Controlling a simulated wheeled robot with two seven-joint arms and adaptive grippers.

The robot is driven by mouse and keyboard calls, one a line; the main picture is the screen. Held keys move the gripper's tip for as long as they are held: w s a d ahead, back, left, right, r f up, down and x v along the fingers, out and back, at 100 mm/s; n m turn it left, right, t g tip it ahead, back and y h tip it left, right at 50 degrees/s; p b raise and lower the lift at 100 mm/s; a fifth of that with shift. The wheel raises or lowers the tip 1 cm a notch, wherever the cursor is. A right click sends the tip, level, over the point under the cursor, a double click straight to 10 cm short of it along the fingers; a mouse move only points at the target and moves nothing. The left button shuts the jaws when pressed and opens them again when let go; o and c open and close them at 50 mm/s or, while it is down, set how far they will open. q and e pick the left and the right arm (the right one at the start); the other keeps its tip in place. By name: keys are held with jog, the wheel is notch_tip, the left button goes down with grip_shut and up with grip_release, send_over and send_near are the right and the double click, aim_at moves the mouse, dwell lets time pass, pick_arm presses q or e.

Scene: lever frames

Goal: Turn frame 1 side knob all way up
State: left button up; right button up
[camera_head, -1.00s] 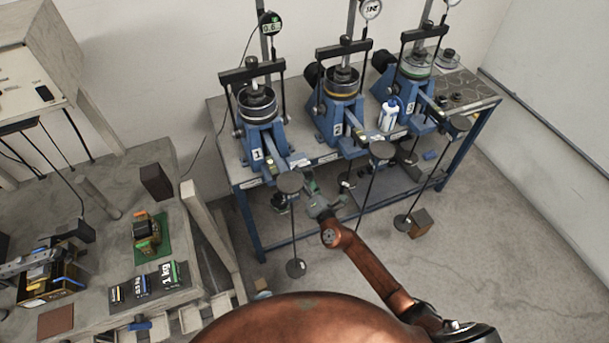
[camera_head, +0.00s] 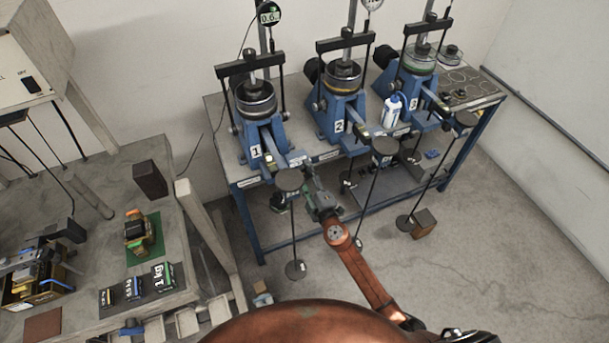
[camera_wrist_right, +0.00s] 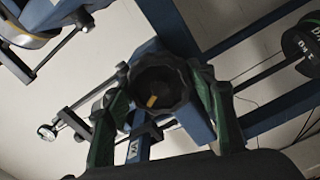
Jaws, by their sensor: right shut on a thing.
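Frame 1 (camera_head: 262,132) is the leftmost blue lever frame on the bench, marked with a white 1. Its dial gauge (camera_head: 269,14) stands above it. My right gripper (camera_head: 314,186) is at the front of the bench, just right of frame 1's hanger disc (camera_head: 289,180). In the right wrist view a black ridged knob (camera_wrist_right: 158,84) with a yellow mark sits between the green fingers of my right gripper (camera_wrist_right: 162,92), which is shut on it. In the head view the knob is hidden by the gripper. My left gripper is not in view.
Frame 2 (camera_head: 338,118) and frame 3 (camera_head: 415,88) stand to the right on the same bench, with a white bottle (camera_head: 391,110) between them. Frame 1's hanger rod and base (camera_head: 295,268) are close left of my right arm. A side table (camera_head: 187,235) with weights is at left.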

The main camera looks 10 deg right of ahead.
jog(key=o, duration=1.2)
jog(key=shift+w+r+m, duration=0.1)
jog(key=shift+m, duration=0.5)
jog(key=o, duration=0.4)
jog(key=shift+w, duration=0.15)
jog(key=shift+s+f, duration=0.2)
jog(key=shift+s, duration=0.25)
jog(key=shift+s+d+r, duration=0.1)
jog(key=shift+s+d, duration=0.1)
jog(key=shift+s, duration=0.65)
jog(key=shift+s+d+f, duration=0.1)
jog(key=shift+s+d, duration=0.05)
jog(key=shift+s, duration=0.75)
jog(key=shift+s+d+r, duration=0.1)
jog(key=shift+s+d, duration=0.1)
jog(key=shift+s, duration=0.65)
